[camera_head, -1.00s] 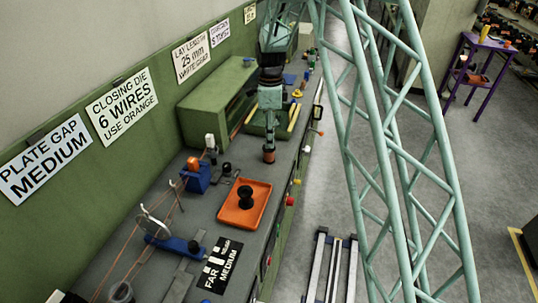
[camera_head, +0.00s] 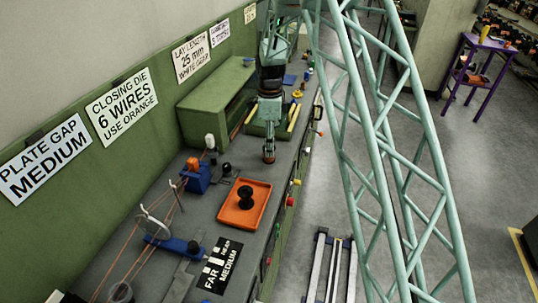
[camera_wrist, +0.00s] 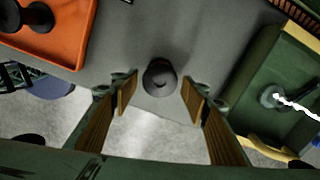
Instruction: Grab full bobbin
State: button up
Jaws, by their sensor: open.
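My gripper (camera_wrist: 158,92) is open over the bench in the wrist view, with one brown-padded finger on each side of a dark, round-topped bobbin (camera_wrist: 160,77). The bobbin is seen nearly end-on, slightly beyond the fingertips, with gaps on both sides. In the head view my gripper (camera_head: 268,140) points down at the bench beyond the orange tray. A reddish-brown part of the bobbin (camera_head: 269,156) shows at its lower end; the rest is hidden there. A black spool (camera_head: 246,192) stands on the orange tray; it also shows in the wrist view (camera_wrist: 36,17).
The orange tray (camera_head: 230,214) lies nearer the camera, and at left in the wrist view. A green trough with yellow edges (camera_wrist: 262,75) is at right. A green housing (camera_head: 205,105) and a blue fixture (camera_head: 196,180) stand along the bench.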

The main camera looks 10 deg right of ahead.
jog(key=shift+f, duration=1.65)
jog(key=c, duration=1)
